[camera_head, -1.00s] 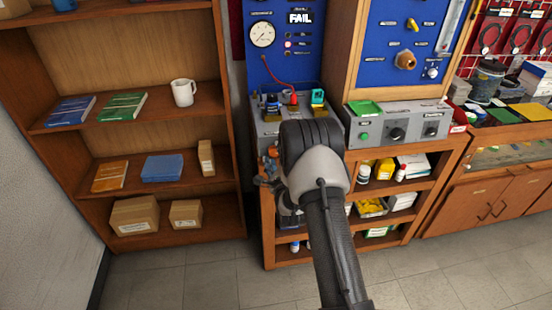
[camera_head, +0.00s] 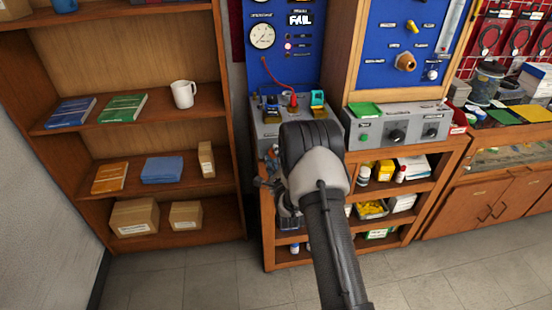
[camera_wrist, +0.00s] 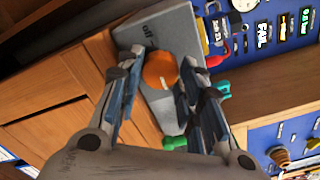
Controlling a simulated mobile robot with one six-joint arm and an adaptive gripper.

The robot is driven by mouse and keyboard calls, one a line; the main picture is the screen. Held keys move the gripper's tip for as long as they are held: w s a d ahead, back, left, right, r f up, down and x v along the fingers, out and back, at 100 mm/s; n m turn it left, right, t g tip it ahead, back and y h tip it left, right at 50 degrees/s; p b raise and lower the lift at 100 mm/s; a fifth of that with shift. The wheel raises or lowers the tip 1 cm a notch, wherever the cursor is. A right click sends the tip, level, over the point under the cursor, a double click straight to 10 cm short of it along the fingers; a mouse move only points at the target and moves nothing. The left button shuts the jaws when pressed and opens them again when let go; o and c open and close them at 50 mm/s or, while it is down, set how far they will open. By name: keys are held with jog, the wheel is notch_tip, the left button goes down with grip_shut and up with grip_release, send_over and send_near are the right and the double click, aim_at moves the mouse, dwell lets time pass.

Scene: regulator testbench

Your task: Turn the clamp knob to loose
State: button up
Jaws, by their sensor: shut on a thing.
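A round orange knob (camera_wrist: 160,70) sits on the face of a grey box (camera_wrist: 172,28) in the wrist view. Part of a printed label beside it seems to read "off". My gripper (camera_wrist: 161,84) has one finger on each side of the knob and is shut on it. In the head view my gripper (camera_head: 268,174) is at the left front of the grey bench unit (camera_head: 262,130), partly behind my wrist. I cannot make out the knob there, nor any "loose" mark.
A blue panel with a gauge (camera_head: 262,36) and a FAIL display (camera_head: 299,20) stands behind the grey unit. A red lead (camera_head: 272,72) hangs in front of it. A second grey control box (camera_head: 398,127) is to the right. A wooden shelf (camera_head: 228,150) is close on the left.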

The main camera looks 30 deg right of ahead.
jog(key=shift+n, duration=0.3)
jog(key=n, duration=3.1)
jog(key=shift+a+r+n, duration=0.1)
jog(key=shift+a+n, duration=0.05)
jog(key=shift+n, duration=2.05)
jog(key=o, duration=1.1)
jog(key=shift+c, duration=0.2)
